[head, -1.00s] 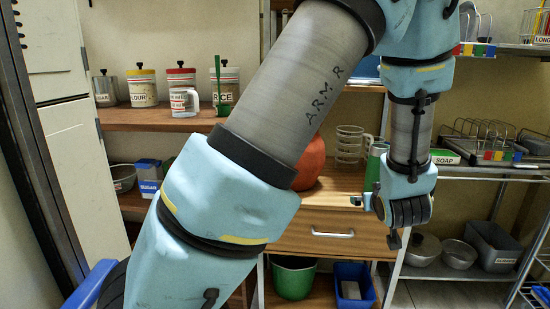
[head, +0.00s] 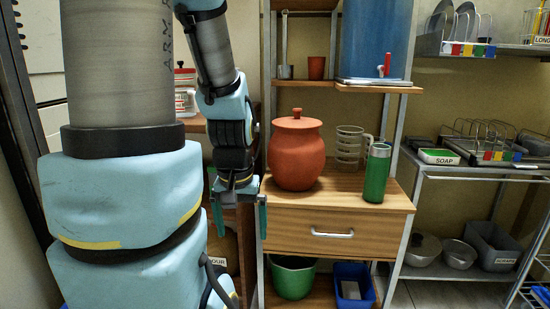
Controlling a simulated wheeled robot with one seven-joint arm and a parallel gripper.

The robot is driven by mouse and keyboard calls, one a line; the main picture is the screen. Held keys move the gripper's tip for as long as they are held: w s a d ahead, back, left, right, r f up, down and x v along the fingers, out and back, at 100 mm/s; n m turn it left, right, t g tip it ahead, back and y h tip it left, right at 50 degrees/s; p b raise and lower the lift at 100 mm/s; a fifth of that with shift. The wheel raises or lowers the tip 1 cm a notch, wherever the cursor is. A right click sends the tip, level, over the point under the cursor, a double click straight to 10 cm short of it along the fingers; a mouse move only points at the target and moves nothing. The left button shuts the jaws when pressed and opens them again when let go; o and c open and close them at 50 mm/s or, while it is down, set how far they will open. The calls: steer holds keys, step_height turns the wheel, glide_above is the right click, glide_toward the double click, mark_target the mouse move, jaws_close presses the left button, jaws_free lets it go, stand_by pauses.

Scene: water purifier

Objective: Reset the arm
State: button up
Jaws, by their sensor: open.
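My arm stands folded at the left of the head view. My gripper (head: 239,215) points down at its end, just left of the wooden cabinet. Its two greenish fingers are apart, with nothing seen between them. The blue water purifier (head: 376,42) with a red tap stands on the upper shelf. A green bottle (head: 376,174) stands upright on the cabinet top, apart from my gripper.
An orange clay pot (head: 296,152) stands on the cabinet top close to my gripper, beside a stack of clear cups (head: 348,146). The drawer (head: 332,234) is shut. A metal rack (head: 460,172) with a soap tray is at the right.

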step_height(320, 180, up, 28)
steer(key=p, duration=2.7)
steer(key=shift+w+d+r, duration=0.15)
steer(key=shift+w+d, duration=0.05)
